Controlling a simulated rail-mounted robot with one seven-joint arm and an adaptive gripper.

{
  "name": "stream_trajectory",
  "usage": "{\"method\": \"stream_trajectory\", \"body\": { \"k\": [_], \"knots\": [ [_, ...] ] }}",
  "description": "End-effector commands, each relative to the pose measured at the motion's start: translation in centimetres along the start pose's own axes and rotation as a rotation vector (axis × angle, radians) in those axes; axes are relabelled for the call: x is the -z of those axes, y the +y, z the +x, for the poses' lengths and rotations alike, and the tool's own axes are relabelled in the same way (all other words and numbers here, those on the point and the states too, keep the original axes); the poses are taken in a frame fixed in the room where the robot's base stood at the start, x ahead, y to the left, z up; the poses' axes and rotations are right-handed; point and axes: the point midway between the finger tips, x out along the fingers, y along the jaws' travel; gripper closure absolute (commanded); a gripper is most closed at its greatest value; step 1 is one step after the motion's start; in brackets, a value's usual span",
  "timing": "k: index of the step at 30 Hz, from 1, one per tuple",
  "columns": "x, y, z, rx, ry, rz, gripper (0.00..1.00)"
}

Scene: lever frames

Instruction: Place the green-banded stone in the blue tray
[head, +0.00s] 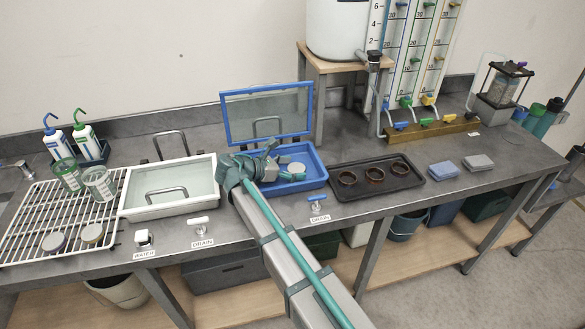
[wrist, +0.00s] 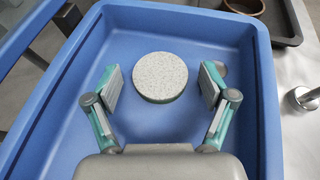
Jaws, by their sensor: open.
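The green-banded stone (wrist: 160,77) is a round, speckled pale disc with a green side. It lies flat in the blue tray (wrist: 252,120), toward the far wall in the wrist view. In the head view the stone (head: 297,168) shows as a pale disc inside the blue tray (head: 312,182), whose clear, blue-framed lid stands raised behind. My gripper (wrist: 160,82) is open, with one finger on each side of the stone and a visible gap on both sides. In the head view my gripper (head: 277,165) is over the tray, and my arm hides the tray's left part.
A white basin (head: 170,207) stands left of the tray. A wire rack (head: 35,210) holds two other stones (head: 92,233) and green cups. A dark tray (head: 405,183) with three brown rings sits to the right. Drain taps (head: 318,203) stand along the front edge.

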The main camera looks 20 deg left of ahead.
Motion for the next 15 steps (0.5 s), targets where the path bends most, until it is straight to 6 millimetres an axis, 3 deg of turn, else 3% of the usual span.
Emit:
{"method": "stream_trajectory", "body": {
  "k": [8, 15],
  "knots": [
    [-0.2, 0.0, -0.9, -0.001, 0.0, -0.001, 0.17],
    [-0.1, 0.1, -5.0, -0.003, 0.0, 0.0, 0.17]
  ]
}}
